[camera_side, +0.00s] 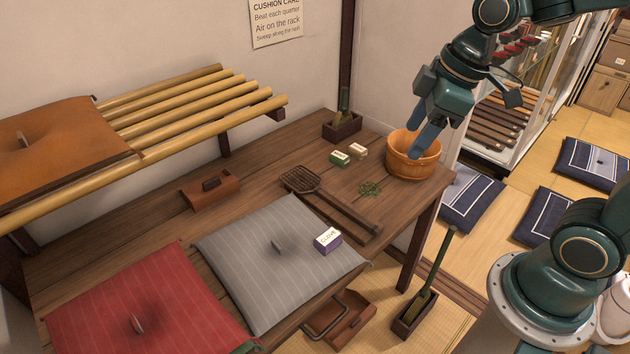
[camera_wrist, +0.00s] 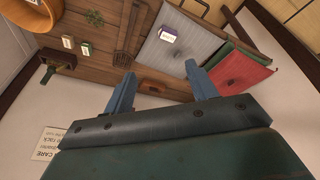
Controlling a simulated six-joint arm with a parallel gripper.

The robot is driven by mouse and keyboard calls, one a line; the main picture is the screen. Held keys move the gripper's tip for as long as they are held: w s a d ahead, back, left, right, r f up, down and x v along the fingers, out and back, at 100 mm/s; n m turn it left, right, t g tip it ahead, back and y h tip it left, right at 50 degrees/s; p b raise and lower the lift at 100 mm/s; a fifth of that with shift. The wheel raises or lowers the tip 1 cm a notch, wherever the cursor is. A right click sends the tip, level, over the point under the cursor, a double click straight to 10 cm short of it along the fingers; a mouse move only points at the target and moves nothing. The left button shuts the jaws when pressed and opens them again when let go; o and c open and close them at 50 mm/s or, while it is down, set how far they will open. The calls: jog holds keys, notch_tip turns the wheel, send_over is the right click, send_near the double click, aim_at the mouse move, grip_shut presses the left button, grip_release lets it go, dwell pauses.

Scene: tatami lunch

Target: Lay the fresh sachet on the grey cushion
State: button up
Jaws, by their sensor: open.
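The grey cushion (camera_side: 265,290) lies flat on the wooden bench and also shows in the wrist view (camera_wrist: 205,42). A small purple-and-white sachet (camera_side: 327,240), its label appearing to read "CLOVE", lies on its right part, touching it; it also shows in the wrist view (camera_wrist: 168,35). A green-and-white packet (camera_side: 340,158) and a tan-and-white one (camera_side: 358,151) lie on the bench near the tub. My gripper (camera_side: 422,147) is open and empty, raised by the wooden tub at the bench's right end. Its spread blue fingers show in the wrist view (camera_wrist: 160,72).
The wooden tub (camera_side: 405,168), a sprig of herb (camera_side: 370,189) and a woven beater (camera_side: 330,200) occupy the bench's right side. A red cushion (camera_side: 160,305) lies left of the grey one. A bamboo rack (camera_side: 190,105) with an orange cushion (camera_side: 60,145) stands above the bench.

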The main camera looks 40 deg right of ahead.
jog(key=s+d+r+m+t+h, duration=0.1)
jog(key=s+d+r+m+t, duration=0.1)
jog(key=s+m, duration=0.5)
jog(key=shift+s+r, duration=0.8)
jog(key=shift+s, duration=0.75)
